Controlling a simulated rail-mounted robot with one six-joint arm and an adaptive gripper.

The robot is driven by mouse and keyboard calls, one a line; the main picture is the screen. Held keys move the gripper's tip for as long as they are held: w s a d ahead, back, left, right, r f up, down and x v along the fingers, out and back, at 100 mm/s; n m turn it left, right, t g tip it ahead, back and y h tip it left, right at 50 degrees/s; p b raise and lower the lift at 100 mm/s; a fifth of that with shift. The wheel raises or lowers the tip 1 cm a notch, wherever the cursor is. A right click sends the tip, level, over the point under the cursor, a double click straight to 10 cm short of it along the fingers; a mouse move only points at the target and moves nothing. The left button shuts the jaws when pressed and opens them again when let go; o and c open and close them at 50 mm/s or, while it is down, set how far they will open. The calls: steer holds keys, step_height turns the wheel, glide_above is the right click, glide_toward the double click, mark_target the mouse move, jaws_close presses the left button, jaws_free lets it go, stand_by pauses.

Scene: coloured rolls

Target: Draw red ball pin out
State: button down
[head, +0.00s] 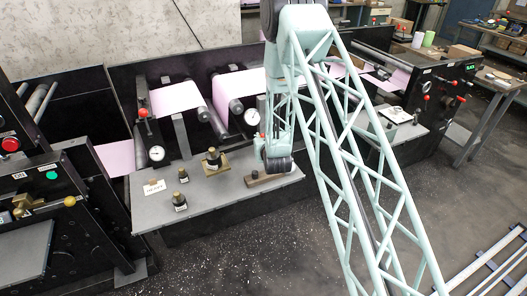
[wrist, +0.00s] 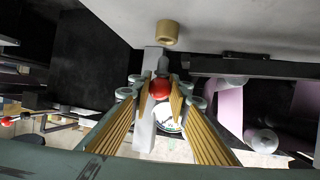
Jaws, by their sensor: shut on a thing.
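In the wrist view my gripper (wrist: 161,97) has its two ribbed yellow finger pads closed in on either side of a red ball (wrist: 160,87), the head of the red ball pin. The ball sits between the fingertips, in front of a pale grey upright post (wrist: 144,132). The pin's shaft is not clearly visible. My arm hides much of that area there, and the ball is too small to make out surely.
On the grey bench (head: 215,202) stand a brass fitting (head: 213,160) and small black-topped knobs (head: 181,175). Another dial gauge (head: 156,153) and a red ball lever (head: 143,113) are to the left. Pink web rolls (head: 175,97) lie behind.

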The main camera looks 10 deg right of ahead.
steer(key=shift+r, duration=0.6)
